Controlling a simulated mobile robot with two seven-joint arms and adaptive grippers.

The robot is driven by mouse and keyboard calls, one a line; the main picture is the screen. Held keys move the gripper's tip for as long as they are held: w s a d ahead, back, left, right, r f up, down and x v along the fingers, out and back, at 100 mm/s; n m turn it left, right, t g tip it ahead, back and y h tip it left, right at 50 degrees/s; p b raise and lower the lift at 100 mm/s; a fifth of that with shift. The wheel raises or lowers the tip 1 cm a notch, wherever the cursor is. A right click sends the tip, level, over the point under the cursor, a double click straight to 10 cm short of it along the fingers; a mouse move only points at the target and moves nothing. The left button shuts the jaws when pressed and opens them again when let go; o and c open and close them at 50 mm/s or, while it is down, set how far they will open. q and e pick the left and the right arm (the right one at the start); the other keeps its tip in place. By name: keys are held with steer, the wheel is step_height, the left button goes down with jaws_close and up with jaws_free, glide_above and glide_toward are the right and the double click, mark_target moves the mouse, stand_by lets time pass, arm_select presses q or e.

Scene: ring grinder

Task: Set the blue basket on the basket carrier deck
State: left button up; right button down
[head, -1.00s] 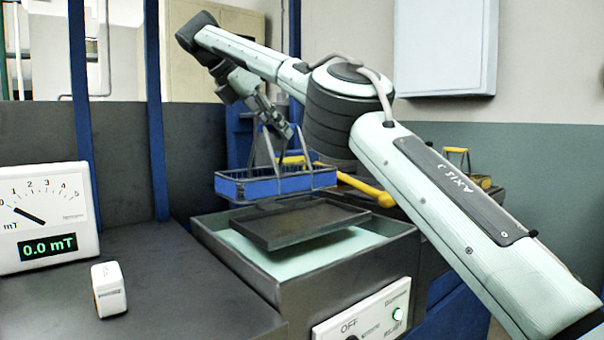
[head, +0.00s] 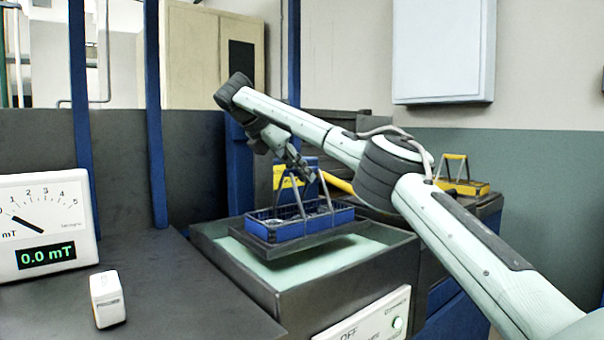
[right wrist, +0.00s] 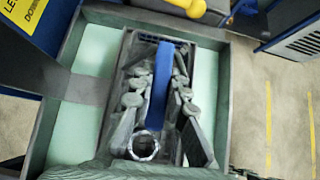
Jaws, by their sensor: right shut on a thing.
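The blue basket (head: 320,226), with a tall grey handle frame, is upright over the dark basket carrier deck (head: 257,243) in the head view. It appears to rest on the deck or hang just above it; I cannot tell which. My right gripper (head: 306,176) is at the top of the handle. In the right wrist view, its fingers (right wrist: 160,100) are shut on the blue handle grip (right wrist: 161,75). A metal ring (right wrist: 143,146) shows below the fingers. Part of the deck is hidden by the basket. My left gripper is not in view.
The deck sits in an open grey tank (head: 216,250) with pale green liquid. A yellow basket (head: 465,186) stands behind right. A gauge reading 0.0 mT (head: 42,225) and a small white block (head: 107,299) are on the left bench. A yellow bar (head: 340,184) lies behind the blue basket.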

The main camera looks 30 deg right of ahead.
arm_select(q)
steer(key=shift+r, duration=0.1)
arm_select(e)
steer(key=c, duration=1.5)
jaws_free()
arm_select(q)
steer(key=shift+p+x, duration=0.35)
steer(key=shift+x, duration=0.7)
arm_select(e)
steer(key=v, duration=1.2)
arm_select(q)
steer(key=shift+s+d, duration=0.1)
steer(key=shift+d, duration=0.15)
